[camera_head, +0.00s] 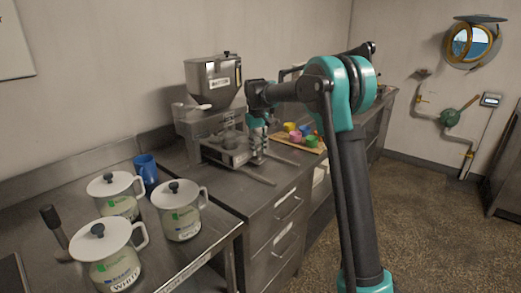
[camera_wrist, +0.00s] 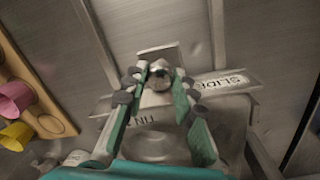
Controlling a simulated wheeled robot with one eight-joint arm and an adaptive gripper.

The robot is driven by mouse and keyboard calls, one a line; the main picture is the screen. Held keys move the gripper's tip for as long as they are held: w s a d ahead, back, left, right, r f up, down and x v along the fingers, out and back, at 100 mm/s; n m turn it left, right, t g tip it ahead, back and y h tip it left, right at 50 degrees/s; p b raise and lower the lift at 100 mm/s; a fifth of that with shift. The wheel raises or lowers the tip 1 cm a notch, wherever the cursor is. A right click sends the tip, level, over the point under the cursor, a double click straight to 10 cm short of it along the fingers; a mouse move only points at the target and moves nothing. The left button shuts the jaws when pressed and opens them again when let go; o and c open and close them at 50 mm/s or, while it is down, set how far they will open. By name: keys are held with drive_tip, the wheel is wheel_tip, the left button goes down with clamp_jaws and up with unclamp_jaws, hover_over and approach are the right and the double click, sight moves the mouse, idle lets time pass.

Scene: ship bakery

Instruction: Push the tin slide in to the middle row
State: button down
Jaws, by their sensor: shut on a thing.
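The tin slide (camera_head: 236,158) is a metal tray at the front of the depositor machine (camera_head: 192,122), with round tins on it. In the wrist view a plate marked "SLIDE" (camera_wrist: 225,82) lies beside my gripper. My gripper (camera_wrist: 161,75) is shut on a shiny metal knob (camera_wrist: 160,72), with one green-lined finger on each side of it. A round metal tin (camera_wrist: 155,143) shows between the fingers, partly hidden. In the head view my gripper (camera_head: 257,154) points down at the tray's front right. I cannot tell which row lies under the nozzle.
A metal hopper (camera_head: 214,82) stands on the machine. A wooden board (camera_head: 300,140) with several coloured cups lies just right of my gripper. Several lidded white canisters (camera_head: 181,212) and a blue cup (camera_head: 146,170) stand front left. Two rails (camera_head: 246,174) extend over the counter.

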drive_tip(key=c, duration=1.2)
unclamp_jaws()
drive_tip(key=r, duration=1.2)
drive_tip(key=shift+s+a, duration=0.15)
drive_tip(key=shift+a, duration=0.05)
